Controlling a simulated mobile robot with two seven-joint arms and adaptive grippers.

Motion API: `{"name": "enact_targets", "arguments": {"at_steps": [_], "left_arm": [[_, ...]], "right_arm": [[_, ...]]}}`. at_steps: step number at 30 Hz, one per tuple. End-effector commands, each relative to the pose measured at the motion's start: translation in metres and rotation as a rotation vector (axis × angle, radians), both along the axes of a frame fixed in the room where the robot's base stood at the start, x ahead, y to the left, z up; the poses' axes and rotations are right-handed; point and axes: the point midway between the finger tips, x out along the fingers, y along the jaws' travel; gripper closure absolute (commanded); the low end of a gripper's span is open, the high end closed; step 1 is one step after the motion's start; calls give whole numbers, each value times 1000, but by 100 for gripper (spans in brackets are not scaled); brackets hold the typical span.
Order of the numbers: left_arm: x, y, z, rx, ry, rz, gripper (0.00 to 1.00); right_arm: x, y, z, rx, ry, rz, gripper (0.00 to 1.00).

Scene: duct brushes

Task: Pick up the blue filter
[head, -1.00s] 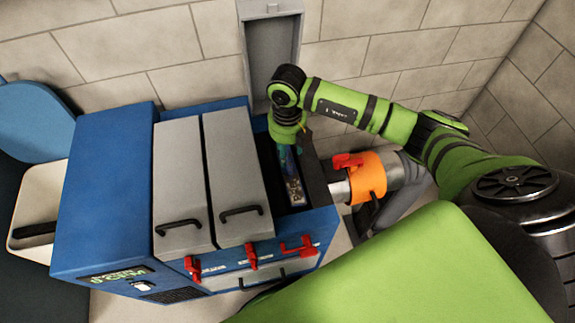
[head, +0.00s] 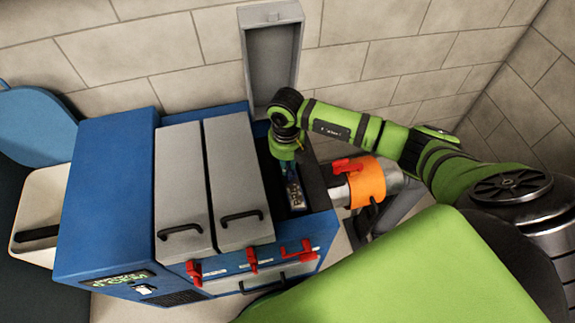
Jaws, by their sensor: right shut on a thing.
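A blue cabinet (head: 100,215) has an open slot (head: 318,190) at its right end, with its grey lid (head: 270,60) raised against the wall. A narrow filter with a pale, marked top (head: 296,197) sits in the slot; only a little blue shows near the fingers. My right gripper (head: 290,174) points down into the slot and is shut on the filter's far part. Its fingertips are small and partly hidden by the slot and the wrist. My left gripper is out of view.
Two closed grey lids (head: 237,185) with black handles lie left of the slot. Red latches (head: 252,258) line the cabinet's front. An orange collar (head: 367,182) on a pipe stands close on the right. A white bin (head: 35,215) is at the far left.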

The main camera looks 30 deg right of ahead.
Motion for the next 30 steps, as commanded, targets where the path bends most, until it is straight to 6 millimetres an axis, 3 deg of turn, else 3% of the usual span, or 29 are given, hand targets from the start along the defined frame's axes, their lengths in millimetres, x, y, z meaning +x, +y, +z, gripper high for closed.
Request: {"name": "enact_targets", "arguments": {"at_steps": [5,11,30], "left_arm": [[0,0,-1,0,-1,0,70],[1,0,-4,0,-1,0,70],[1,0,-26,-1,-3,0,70]], "right_arm": [[1,0,6,2,-3,1,100],[1,0,30,1,-5,2,100],[1,0,172,1,-8,1,100]]}}
